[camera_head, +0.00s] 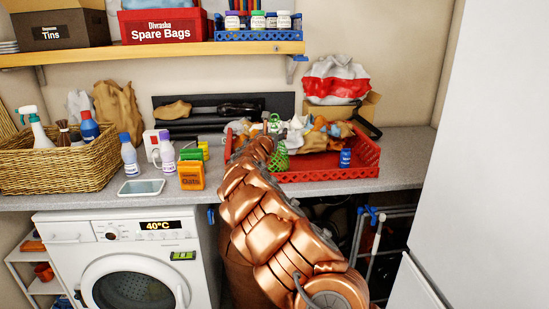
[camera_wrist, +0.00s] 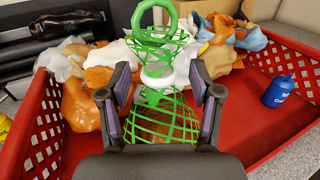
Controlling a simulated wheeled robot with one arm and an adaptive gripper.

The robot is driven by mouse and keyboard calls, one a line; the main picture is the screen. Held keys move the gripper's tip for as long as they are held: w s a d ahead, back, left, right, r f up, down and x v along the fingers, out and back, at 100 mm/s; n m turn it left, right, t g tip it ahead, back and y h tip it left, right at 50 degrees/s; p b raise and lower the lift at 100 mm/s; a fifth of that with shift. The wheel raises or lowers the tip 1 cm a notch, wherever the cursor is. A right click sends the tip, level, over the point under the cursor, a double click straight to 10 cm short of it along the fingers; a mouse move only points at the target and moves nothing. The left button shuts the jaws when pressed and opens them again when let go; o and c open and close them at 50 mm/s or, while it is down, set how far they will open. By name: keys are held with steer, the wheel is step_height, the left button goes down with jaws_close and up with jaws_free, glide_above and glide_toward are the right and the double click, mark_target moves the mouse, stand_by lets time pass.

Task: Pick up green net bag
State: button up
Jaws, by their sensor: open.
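The green net bag (camera_head: 280,158) lies in the red crate (camera_head: 320,176) on the counter, among crumpled bags. In the wrist view the green net bag (camera_wrist: 168,112) has a ring-shaped loop at the top, a white band at its narrow middle and something brown behind or inside its lower mesh. My gripper (camera_wrist: 160,86) is open, with one finger on each side of the bag's narrow middle. A gap shows on both sides, so the fingers look clear of it. In the head view my arm hides much of the gripper and part of the crate.
White, orange and tan crumpled bags (camera_wrist: 100,95) fill the crate's back and left. A blue bottle (camera_wrist: 279,91) stands at the crate's right. Bottles and an orange box (camera_head: 191,175) stand left of the crate. A shelf (camera_head: 150,52) hangs above.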

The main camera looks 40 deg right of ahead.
jaws_close()
stand_by(0.5)
